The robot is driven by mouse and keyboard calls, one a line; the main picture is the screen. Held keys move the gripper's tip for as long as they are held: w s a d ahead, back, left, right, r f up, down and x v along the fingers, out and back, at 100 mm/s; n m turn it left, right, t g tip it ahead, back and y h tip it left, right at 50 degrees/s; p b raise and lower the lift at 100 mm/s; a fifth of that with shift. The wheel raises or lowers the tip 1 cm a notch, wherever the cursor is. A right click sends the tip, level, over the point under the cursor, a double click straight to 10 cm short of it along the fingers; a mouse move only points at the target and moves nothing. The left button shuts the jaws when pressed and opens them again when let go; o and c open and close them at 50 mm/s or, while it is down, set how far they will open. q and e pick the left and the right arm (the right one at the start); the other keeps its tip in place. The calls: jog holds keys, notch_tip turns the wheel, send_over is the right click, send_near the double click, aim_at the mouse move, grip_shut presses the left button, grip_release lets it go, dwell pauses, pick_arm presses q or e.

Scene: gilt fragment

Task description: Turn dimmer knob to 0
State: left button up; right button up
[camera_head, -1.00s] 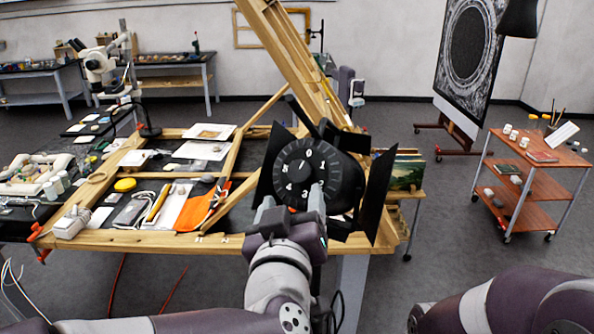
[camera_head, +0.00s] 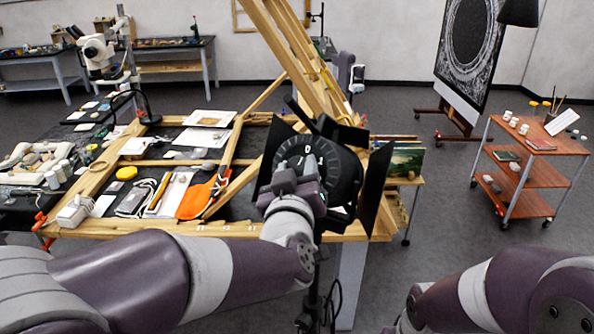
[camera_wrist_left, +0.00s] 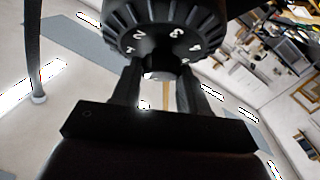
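The dimmer knob (camera_head: 290,153) is a black numbered dial on the back of a black lamp (camera_head: 343,172) with flaps. In the head view, 0 shows near its top and 1 to the right; my gripper covers its lower part. The left wrist view shows its ribbed rim and several numbers (camera_wrist_left: 165,22). My left gripper (camera_head: 297,176) is at the dial's front. Its fingers (camera_wrist_left: 158,85) flank the dark central grip and look closed on it; the exact contact is hard to see. My right gripper is out of view; only my right arm shows at the lower right.
A wooden-framed table (camera_head: 130,228) with tools and papers stands behind, at left. A slanted wooden easel (camera_head: 290,50) rises behind the lamp. An orange-red shelf cart (camera_head: 535,160) stands at right.

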pick_arm(q)
jog(key=shift+r+n+p, duration=0.2)
jog(key=shift+n+p, duration=0.1)
jog(key=shift+p, duration=0.05)
jog(key=shift+d+n+y, duration=0.1)
jog(key=shift+n+y, duration=0.3)
jog(key=shift+y, duration=0.1)
jog(key=shift+f+n, duration=0.1)
jog(key=shift+n, duration=0.2)
jog(key=o, duration=1)
jog(key=shift+o, duration=0.2)
jog(key=shift+f, duration=0.1)
jog(key=shift+s, duration=0.25)
jog(key=s+b, duration=0.4)
jog(key=s, duration=0.8)
jog(key=shift+a+r+g, duration=0.25)
jog(key=shift+r+g, duration=0.05)
